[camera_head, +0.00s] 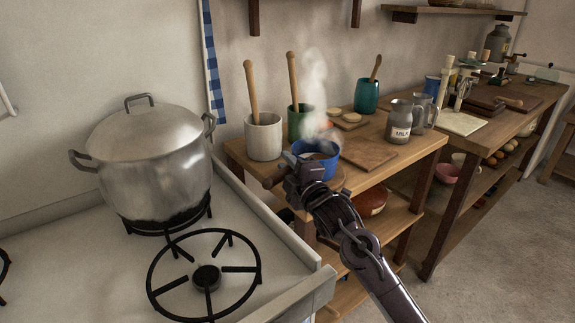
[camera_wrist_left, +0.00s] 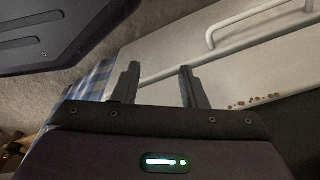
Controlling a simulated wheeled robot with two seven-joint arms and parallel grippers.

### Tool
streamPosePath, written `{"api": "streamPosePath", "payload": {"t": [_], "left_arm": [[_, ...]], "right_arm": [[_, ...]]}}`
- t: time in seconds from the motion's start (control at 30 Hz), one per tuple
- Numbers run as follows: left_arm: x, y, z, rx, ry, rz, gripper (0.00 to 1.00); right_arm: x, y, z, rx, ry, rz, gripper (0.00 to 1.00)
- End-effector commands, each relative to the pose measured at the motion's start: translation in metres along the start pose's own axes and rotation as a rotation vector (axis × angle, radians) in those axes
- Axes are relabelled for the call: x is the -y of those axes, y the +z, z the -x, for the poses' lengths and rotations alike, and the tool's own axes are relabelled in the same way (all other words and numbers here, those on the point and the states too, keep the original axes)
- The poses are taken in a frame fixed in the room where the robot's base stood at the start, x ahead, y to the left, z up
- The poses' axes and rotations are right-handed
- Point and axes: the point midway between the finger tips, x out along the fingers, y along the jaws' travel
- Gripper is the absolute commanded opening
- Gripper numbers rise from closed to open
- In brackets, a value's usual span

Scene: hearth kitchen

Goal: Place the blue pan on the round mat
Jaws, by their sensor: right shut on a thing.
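The blue pan (camera_head: 317,168) is at the front of the wooden table, upright, with steam rising above it. My right gripper (camera_head: 288,172) is shut on the pan's handle, which points toward the stove. I cannot tell whether the pan touches the mat. My left gripper (camera_wrist_left: 159,70) shows only in the left wrist view, its two fingers apart and nothing between them.
A large steel pot (camera_head: 150,165) stands on the stove, behind an empty burner (camera_head: 206,278). A white crock (camera_head: 264,137) and a green crock (camera_head: 300,121) stand close behind the pan. A wooden board (camera_head: 368,154) lies to its right, near the milk jug (camera_head: 398,122).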

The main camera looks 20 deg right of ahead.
Motion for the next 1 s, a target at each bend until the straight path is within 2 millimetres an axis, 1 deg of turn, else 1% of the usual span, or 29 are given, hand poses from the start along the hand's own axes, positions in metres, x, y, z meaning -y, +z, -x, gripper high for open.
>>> {"api": "streamPosePath", "payload": {"t": [0.03, 0.2, 0.23, 0.37, 0.4, 0.73, 0.87, 1.0], "left_arm": [[0.000, 0.001, 0.000, 0.002, 0.000, 0.000, 0.39], [0.000, 0.005, -0.002, 0.010, 0.000, 0.001, 0.39], [0.000, 0.006, -0.002, 0.011, 0.000, 0.001, 0.39], [-0.001, 0.009, -0.001, 0.016, 0.001, 0.001, 0.39], [-0.001, 0.009, -0.002, 0.017, 0.001, 0.001, 0.39], [0.000, 0.009, -0.001, 0.013, 0.000, 0.001, 0.39], [0.001, 0.006, -0.003, 0.008, -0.001, 0.001, 0.39], [0.002, 0.001, -0.003, 0.007, -0.003, 0.000, 0.39]], "right_arm": [[-0.004, -0.001, 0.000, -0.002, 0.007, 0.002, 0.00], [-0.001, 0.000, 0.000, -0.002, 0.007, 0.002, 0.00], [0.002, 0.000, 0.000, 0.000, 0.000, 0.000, 0.24], [0.001, 0.000, 0.000, 0.000, 0.000, 0.000, 0.41], [0.001, 0.000, 0.000, 0.000, 0.000, 0.000, 0.43], [-0.001, 0.000, 0.001, 0.000, 0.000, 0.000, 0.43], [0.001, 0.001, 0.018, 0.000, -0.001, 0.001, 0.43], [0.002, 0.001, 0.048, 0.001, -0.002, 0.002, 0.43]]}}
